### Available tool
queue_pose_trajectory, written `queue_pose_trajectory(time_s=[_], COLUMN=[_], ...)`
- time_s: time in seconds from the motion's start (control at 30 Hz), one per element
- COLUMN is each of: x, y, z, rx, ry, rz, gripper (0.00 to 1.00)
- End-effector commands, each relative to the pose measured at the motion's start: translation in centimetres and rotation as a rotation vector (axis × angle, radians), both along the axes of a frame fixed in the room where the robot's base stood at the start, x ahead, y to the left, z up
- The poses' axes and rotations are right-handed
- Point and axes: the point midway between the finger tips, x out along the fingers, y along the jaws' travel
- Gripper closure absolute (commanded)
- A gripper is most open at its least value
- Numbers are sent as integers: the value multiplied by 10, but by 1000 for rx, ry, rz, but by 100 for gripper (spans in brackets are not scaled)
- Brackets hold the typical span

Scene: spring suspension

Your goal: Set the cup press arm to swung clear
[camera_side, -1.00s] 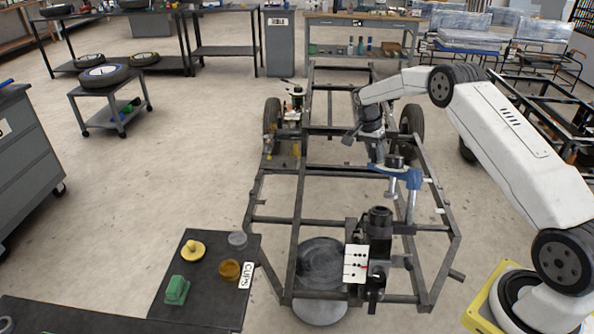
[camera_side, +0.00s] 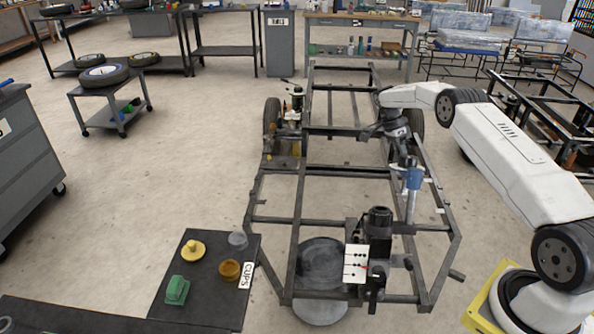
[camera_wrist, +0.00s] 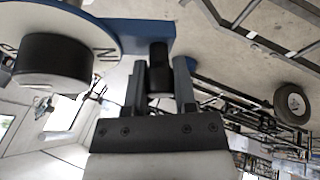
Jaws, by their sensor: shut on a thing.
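The blue press arm (camera_side: 413,179) sits on top of a grey post at the right rail of the frame. It now looks short in the side view, turned roughly along the line of sight. My gripper (camera_side: 408,160) is at its far end. In the wrist view my gripper (camera_wrist: 159,85) is shut on the black knob (camera_wrist: 158,60), which stands between the fingers beside the blue arm (camera_wrist: 140,35). A white disc with partly hidden letters (camera_wrist: 105,45) and a large black cylinder (camera_wrist: 55,60) lie at the upper left there. The grip is small and dark in the side view.
The black unit (camera_side: 379,222) with a white dotted plate (camera_side: 355,263) stands on the frame (camera_side: 330,168) in front of the post. A dark mat (camera_side: 205,270) at lower left holds cups and a green block (camera_side: 176,290).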

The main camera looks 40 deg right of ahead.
Motion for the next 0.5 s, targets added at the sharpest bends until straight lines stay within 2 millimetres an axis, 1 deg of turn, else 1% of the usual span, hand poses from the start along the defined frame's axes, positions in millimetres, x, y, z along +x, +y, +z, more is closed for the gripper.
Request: queue_pose_trajectory(time_s=[0.03,0.23,0.27,0.3,0.37,0.5], x=[-2,-3,-3,-3,-3,-2], y=[-2,-3,-3,-3,-3,-2], z=[0,0,0,0,0,0], rx=[-2,-3,-3,-2,-2,-2], ry=[2,3,3,4,3,2], rz=[-8,-8,-9,-9,-8,-6], gripper=[100,100,63,50,31,31])
